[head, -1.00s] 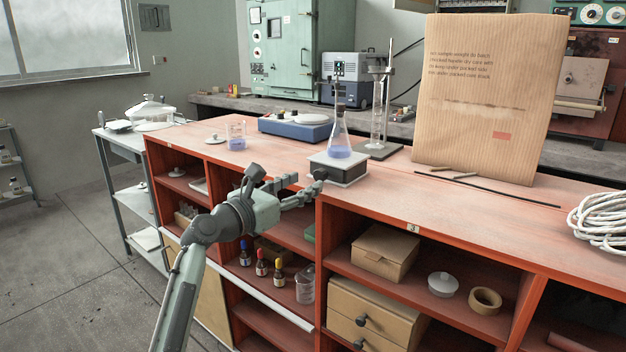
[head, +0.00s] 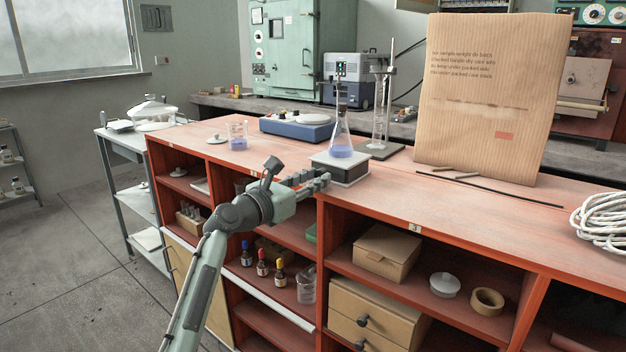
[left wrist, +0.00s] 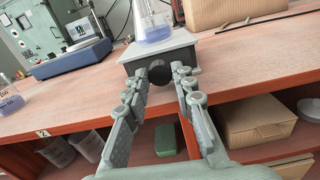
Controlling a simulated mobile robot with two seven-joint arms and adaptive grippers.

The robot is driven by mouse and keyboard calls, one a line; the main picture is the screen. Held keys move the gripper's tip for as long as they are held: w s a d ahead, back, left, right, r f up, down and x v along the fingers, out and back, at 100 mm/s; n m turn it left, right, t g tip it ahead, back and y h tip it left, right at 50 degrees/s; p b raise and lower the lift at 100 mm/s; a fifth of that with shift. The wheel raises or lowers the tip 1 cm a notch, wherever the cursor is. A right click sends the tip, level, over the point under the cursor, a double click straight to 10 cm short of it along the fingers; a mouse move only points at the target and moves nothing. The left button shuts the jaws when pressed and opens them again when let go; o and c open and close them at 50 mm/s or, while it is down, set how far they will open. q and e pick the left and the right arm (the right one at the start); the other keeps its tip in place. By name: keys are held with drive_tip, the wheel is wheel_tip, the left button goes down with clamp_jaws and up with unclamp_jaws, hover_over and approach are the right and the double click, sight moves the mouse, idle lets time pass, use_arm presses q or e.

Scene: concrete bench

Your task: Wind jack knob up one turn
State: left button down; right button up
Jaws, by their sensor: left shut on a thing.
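The lab jack (head: 342,170) is a small dark-sided stand with a pale top plate on the red bench top. The jack's round black knob (left wrist: 159,72) faces me in the left wrist view. My left gripper (head: 322,183) reaches in from the left at the bench edge. In the left wrist view its fingertips (left wrist: 161,77) lie on either side of the knob, shut on it. My right gripper is out of view.
A beaker with blue liquid (head: 237,136) and a blue-grey instrument (head: 297,128) stand behind left. A retort stand (head: 381,110) is close right of the jack. A big cardboard sheet (head: 490,95), a thin dark rod (head: 490,190) and coiled white rope (head: 603,220) are farther right.

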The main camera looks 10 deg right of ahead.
use_arm(q)
drive_tip(key=shift+r+m, duration=0.1)
drive_tip(key=shift+m, duration=0.2)
drive_tip(key=shift+m+p, duration=0.4)
drive_tip(key=shift+p, duration=0.1)
drive_tip(key=shift+m, duration=0.7)
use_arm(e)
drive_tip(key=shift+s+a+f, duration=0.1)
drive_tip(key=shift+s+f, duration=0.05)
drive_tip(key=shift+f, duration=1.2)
use_arm(q)
drive_tip(key=c, duration=1.3)
unclamp_jaws()
drive_tip(key=shift+o, duration=0.2)
drive_tip(key=v, duration=1.2)
